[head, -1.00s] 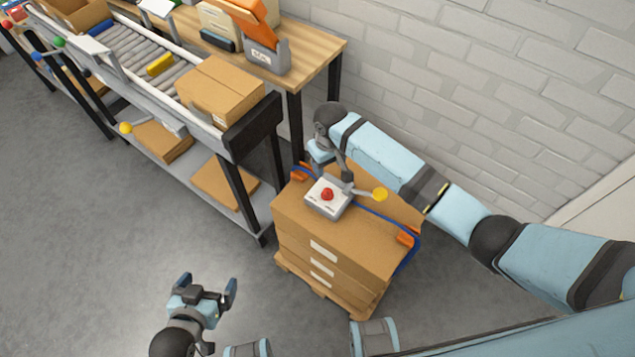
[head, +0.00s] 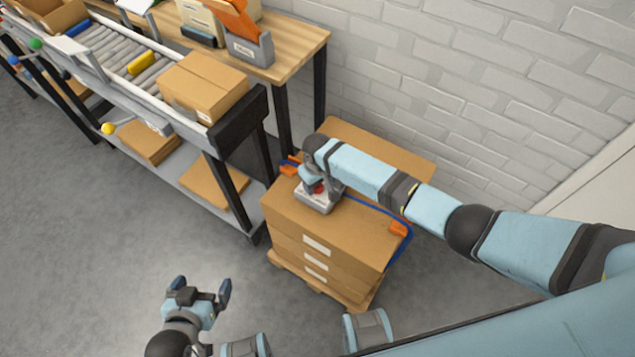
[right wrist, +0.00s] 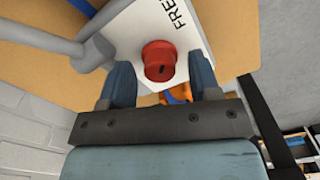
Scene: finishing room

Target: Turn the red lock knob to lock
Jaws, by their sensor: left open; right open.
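The red lock knob (right wrist: 159,61) sits on a light grey box (right wrist: 122,48), round with a dark slot. The letters "FRE" show beside it, and the rest is cut off. In the head view the box (head: 318,206) lies on top of a carton stack and the knob (head: 319,188) is partly hidden by my right arm. My right gripper (right wrist: 160,82) is open, with one finger on each side of the knob in the picture; I cannot tell whether they touch it. My left gripper (head: 200,291) is open and empty above the floor at the lower left.
The carton stack (head: 330,245) stands on a pallet, with a blue strap (head: 375,208) and orange clips. A roller conveyor (head: 110,62) carrying a carton (head: 203,85) and a wooden bench (head: 295,50) stand to the left. A brick wall is behind. The floor at left is clear.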

